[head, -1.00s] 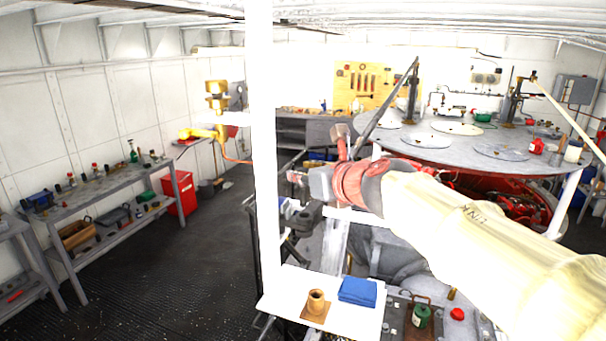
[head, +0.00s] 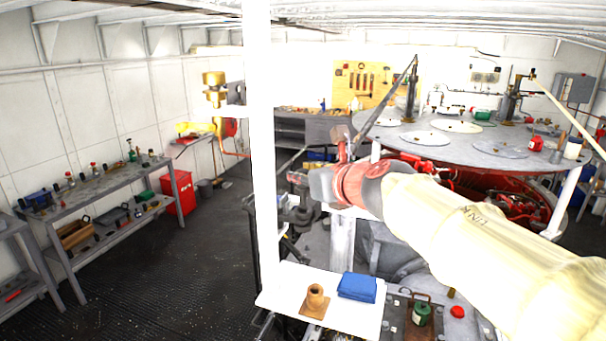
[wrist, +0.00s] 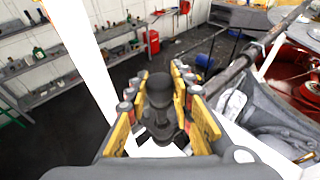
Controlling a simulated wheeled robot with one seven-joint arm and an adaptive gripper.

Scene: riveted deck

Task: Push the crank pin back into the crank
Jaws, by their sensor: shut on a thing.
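In the wrist view a dark, stepped round piece with a domed top, which looks like the crank pin (wrist: 160,92), stands between the yellow fingers of my gripper (wrist: 158,78). The fingers are closed in on both sides of it. Its lower end runs down toward the palm, and any contact there is hard to see. In the head view my gripper (head: 298,179) is small, at the end of the arm just right of the white post. The pin cannot be made out there. I cannot tell the crank or its hole clearly in either view.
The white post (head: 262,150) rises close beside my gripper. A diagonal dark bar (head: 385,105) and a round grey table (head: 455,145) stand to the right. Open floor lies left.

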